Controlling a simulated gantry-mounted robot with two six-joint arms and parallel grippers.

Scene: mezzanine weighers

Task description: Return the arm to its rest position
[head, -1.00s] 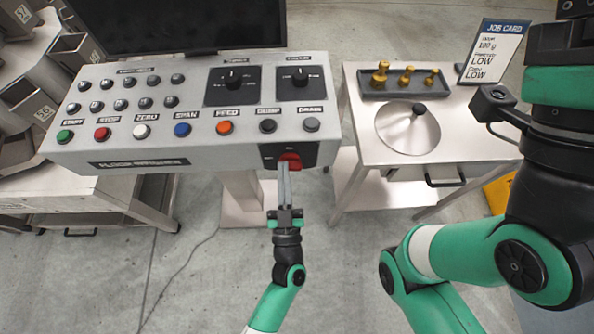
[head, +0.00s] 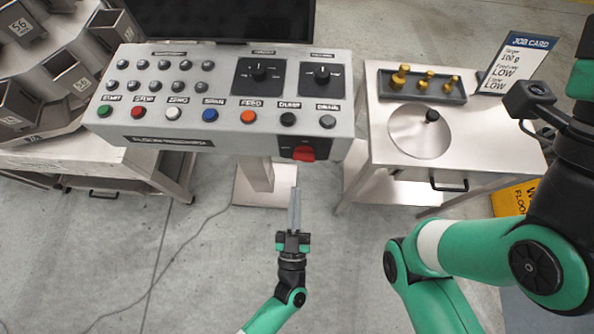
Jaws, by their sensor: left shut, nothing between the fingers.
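My left gripper (head: 295,190) is shut with nothing between its fingers. It points up the picture, over the floor just below the control console (head: 120,130), clear of it. The red rotary switch (head: 304,153) sits on the console's lower front edge, a little beyond the fingertips, with a visible gap. My left arm comes up from the bottom edge of the picture. My other arm's green and black links fill the right side; its gripper is not in view.
The console carries several coloured buttons and two dials (head: 259,70). A steel table (head: 470,135) on the right holds a tray (head: 450,97) of brass weights, a round pan (head: 410,135) and a job card (head: 518,62). Weigher buckets (head: 70,72) stand at left.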

